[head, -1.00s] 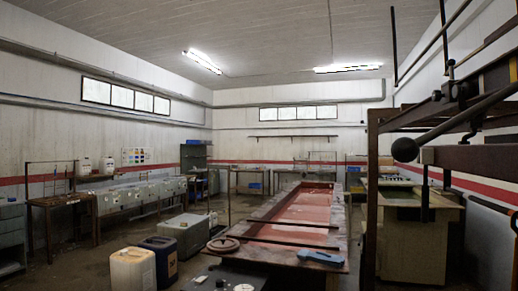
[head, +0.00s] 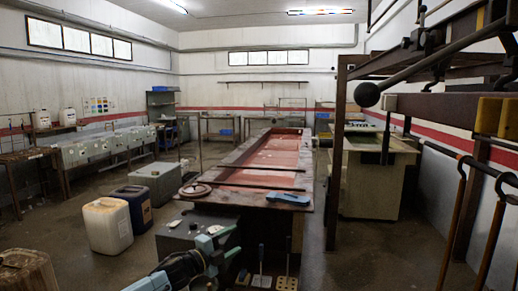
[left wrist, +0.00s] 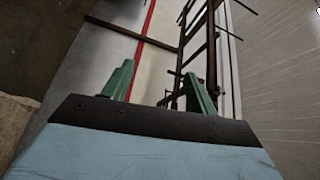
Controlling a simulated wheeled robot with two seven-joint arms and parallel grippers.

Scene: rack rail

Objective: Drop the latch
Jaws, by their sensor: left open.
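The dark metal rack (head: 440,105) stands at the right in the head view. A long dark lever (head: 430,62) with a black ball knob (head: 367,95) slants along its upper rail, running up to a bracket at the top right. I cannot tell for sure which part is the latch. My left gripper (head: 228,243) is low at the bottom centre, open and empty, well apart from the rack. In the left wrist view its two green fingers (left wrist: 158,85) stand apart, with the dark rack frame (left wrist: 212,50) farther off beyond them. My right gripper is not in view.
A long table with a red top (head: 270,155) fills the middle, with a grey box (head: 190,228) at its near end. White (head: 108,225) and dark (head: 133,205) canisters stand on the floor at left. Long-handled tools (head: 490,235) hang at the right rack post. Open floor lies between table and rack.

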